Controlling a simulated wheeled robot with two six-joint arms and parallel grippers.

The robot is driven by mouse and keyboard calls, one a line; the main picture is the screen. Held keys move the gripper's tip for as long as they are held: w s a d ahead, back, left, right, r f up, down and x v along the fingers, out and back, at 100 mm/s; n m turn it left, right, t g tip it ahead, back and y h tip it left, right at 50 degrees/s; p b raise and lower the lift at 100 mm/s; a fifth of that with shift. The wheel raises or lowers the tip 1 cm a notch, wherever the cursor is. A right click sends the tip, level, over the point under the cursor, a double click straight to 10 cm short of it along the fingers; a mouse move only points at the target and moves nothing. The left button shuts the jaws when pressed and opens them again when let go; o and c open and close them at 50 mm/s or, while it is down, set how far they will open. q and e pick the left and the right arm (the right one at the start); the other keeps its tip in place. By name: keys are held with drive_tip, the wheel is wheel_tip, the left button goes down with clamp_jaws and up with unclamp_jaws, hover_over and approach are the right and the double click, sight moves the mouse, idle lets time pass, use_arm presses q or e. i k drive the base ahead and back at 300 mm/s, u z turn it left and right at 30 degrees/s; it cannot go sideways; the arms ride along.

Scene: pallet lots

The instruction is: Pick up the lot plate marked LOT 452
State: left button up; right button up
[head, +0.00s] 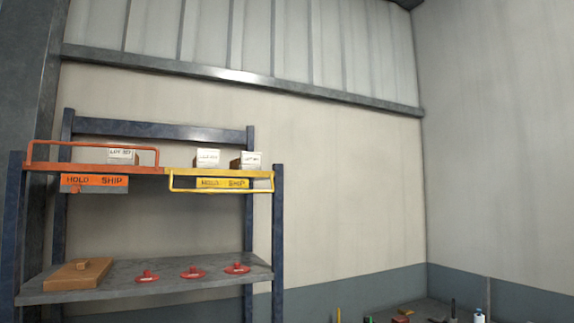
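Three red pieces with raised grips lie in a row on the grey lower shelf: a left one (147,277), a middle one (192,273) and a right one (237,268). Each has a small pale marking, too small to read. They may be lot plates, but I cannot tell which, if any, is LOT 452. On the upper shelf stand three boxes with white labels: a left box (122,156), a middle box (207,158) and a right box (246,161). The left label seems to start with LOT; its number is unclear. Neither gripper is in view.
An orange rail (92,144) stands raised before the left box; a yellow rail (222,190) hangs low at right. Orange (94,180) and yellow (222,183) signs read HOLD SHIP. Small items crowd the bottom right.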

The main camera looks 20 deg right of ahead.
sight(249, 160)
drive_tip(key=z, duration=1.6)
drive_tip(key=i, duration=3.15)
drive_tip(key=u, duration=1.5)
